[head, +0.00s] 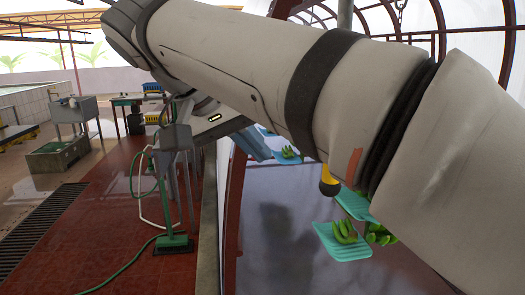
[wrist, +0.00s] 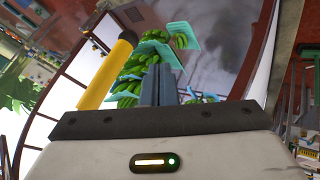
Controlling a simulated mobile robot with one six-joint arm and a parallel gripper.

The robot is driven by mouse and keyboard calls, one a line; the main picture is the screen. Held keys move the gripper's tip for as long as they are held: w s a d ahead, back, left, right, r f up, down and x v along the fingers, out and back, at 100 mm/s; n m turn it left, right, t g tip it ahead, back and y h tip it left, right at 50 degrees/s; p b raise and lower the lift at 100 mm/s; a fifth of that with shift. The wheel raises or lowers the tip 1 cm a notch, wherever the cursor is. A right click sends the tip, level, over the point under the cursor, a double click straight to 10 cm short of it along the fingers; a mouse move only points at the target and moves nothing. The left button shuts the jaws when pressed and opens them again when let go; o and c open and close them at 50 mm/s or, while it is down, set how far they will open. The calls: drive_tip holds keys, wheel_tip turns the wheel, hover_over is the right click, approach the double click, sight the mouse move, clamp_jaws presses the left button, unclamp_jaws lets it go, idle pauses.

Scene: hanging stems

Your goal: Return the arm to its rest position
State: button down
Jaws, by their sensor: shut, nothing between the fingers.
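My gripper (wrist: 157,85) shows in the wrist view with its two grey fingers together and nothing between them. Behind the fingers hangs a stem of green bananas (wrist: 130,75) with turquoise sheets between its hands; I cannot tell whether the fingers touch it. In the head view my arm (head: 290,75) stretches across the upper right and hides much of the scene behind it. Below it, green bananas (head: 344,231) and a turquoise sheet (head: 343,246) show in part.
A yellow pole (wrist: 108,72) stands close left of the fingers in the wrist view. In the head view a grey post on a green base (head: 174,243) and a green hose (head: 122,268) are at left. The red floor (head: 110,225) has open room.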

drive_tip(key=d+f+n+g+y, duration=0.2)
drive_tip(key=d+f+y, duration=0.1)
drive_tip(key=d+f, duration=0.9)
drive_tip(key=s+d+f+y, duration=0.1)
drive_tip(key=s+d+f, duration=0.1)
drive_tip(key=f, duration=0.7)
drive_tip(key=s+d+f+y, duration=0.2)
drive_tip(key=s+f, duration=0.3)
drive_tip(key=f, duration=0.5)
drive_tip(key=shift+d+f, duration=0.15)
drive_tip(key=shift+d, duration=0.15)
